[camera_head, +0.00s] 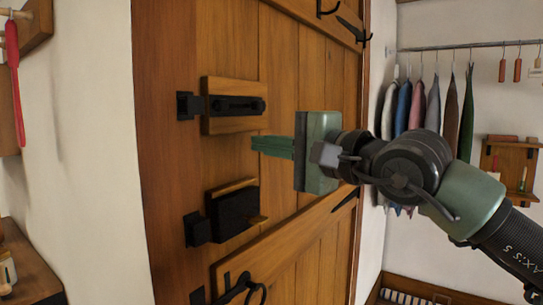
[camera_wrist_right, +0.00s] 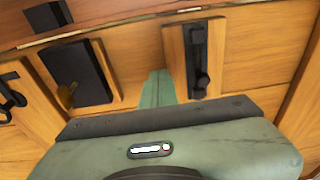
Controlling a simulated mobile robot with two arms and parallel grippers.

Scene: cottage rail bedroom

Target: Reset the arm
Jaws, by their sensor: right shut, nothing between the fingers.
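My right arm comes in from the right in the head view. Its green gripper (camera_head: 257,145) is shut and empty in front of a wooden door (camera_head: 285,70), between two black fittings. In the right wrist view the shut fingers (camera_wrist_right: 157,88) show as one narrow green shape pointing at the door. The upper fitting is a black slide bolt (camera_head: 235,105) on a wooden block; it also shows in the wrist view (camera_wrist_right: 197,60). The lower one is a black box lock (camera_head: 235,210) with a brass-coloured piece, also in the wrist view (camera_wrist_right: 78,72). I cannot tell whether the fingertips touch the door. My left gripper is not in view.
A black ring handle (camera_head: 245,290) is low on the door, and black hooks (camera_head: 345,22) are near its top. Clothes (camera_head: 420,105) hang from a rail at the right. A white wall (camera_head: 85,130) and a wooden surface (camera_head: 30,265) are at the left.

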